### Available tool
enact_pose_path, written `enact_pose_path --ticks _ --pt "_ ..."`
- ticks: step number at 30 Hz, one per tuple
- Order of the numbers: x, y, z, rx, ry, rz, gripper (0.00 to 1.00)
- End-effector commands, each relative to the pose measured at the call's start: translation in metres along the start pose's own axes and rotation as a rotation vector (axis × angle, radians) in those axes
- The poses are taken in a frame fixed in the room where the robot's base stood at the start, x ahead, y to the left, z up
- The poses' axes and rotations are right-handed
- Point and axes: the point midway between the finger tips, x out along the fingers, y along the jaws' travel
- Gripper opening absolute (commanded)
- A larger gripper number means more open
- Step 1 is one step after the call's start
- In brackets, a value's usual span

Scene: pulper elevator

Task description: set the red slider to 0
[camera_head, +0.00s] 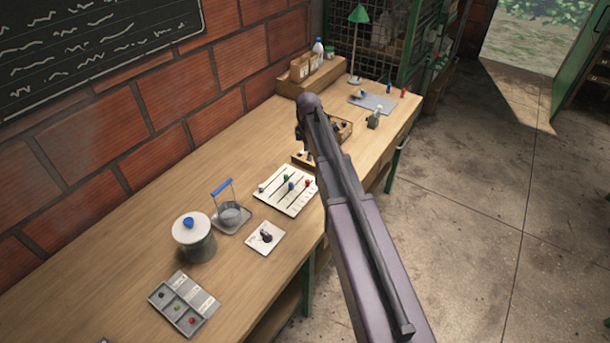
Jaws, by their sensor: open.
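The slider panel (273,197) is a pale board with dark slots, lying on the workbench near its front edge, left of my arm. The red slider knob (307,183) sits toward the panel's right side, close to my arm in the picture. A blue knob (291,186), a green knob (286,178) and a whitish knob (262,189) are on the same panel. The scale marks are too small to read, so I cannot tell the red slider's value. My arm rises from the bottom right to beyond the panel.
On the wooden workbench (130,262) stand a lidded pot (195,248), a blue-handled basket (230,215), a small white plate (256,245) and a compartment tray (168,318). A green lamp (357,45) stands farther back. Brick wall is left; open floor (480,230) is right.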

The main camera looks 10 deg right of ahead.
Motion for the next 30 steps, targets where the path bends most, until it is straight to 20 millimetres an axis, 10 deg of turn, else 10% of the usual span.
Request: enact_pose_path --ticks 30 --pt "0.034 0.000 -0.002 -0.002 0.000 0.000 0.61"
